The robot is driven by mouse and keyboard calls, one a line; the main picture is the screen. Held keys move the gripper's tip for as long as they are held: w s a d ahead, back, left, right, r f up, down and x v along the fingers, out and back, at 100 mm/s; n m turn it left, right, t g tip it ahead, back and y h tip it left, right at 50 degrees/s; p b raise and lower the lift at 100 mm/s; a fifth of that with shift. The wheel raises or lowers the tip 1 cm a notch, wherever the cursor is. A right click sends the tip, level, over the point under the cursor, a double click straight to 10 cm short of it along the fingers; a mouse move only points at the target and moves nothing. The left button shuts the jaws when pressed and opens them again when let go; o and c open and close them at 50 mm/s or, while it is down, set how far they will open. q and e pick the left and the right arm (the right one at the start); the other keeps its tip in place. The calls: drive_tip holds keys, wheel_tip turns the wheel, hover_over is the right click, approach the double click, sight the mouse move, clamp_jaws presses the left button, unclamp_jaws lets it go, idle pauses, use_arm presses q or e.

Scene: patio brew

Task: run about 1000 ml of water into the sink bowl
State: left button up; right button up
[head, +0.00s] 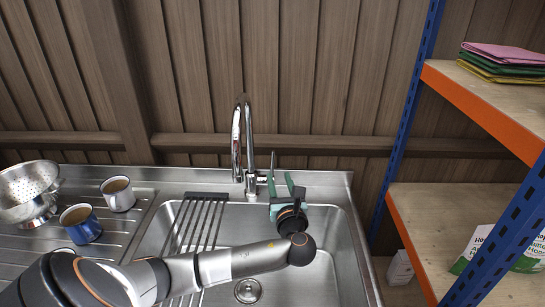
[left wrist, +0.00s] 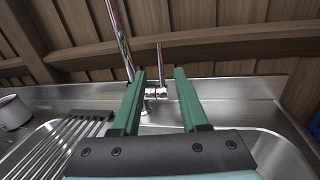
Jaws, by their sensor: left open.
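The steel sink bowl (head: 335,265) lies below the chrome tap (head: 237,140), with its drain (head: 247,291) showing at the bottom. I see no stream from the spout and no standing water in the bowl. The upright tap lever (head: 273,163) is right of the spout; it also shows in the left wrist view (left wrist: 160,62). My left gripper (head: 281,179) is open and empty over the bowl's back edge, pointing at the tap. In the left wrist view, the lever appears between its green fingers (left wrist: 160,73); I cannot tell the remaining distance. My right gripper is out of view.
A dark-ended rack (head: 207,195) spans the bowl's left part. A colander (head: 30,187), a white mug (head: 117,194) and a blue mug (head: 80,222) stand on the left drainboard. A blue-and-orange shelf (head: 425,225) rises at right. A wooden wall (head: 300,60) stands behind.

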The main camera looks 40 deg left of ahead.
sight(273, 159)
use_arm(q)
drive_tip(key=x, duration=1)
drive_tip(key=shift+w+a, duration=0.2)
drive_tip(key=shift+a, duration=0.1)
drive_tip(key=shift+c, duration=0.4)
clamp_jaws()
idle(0.5)
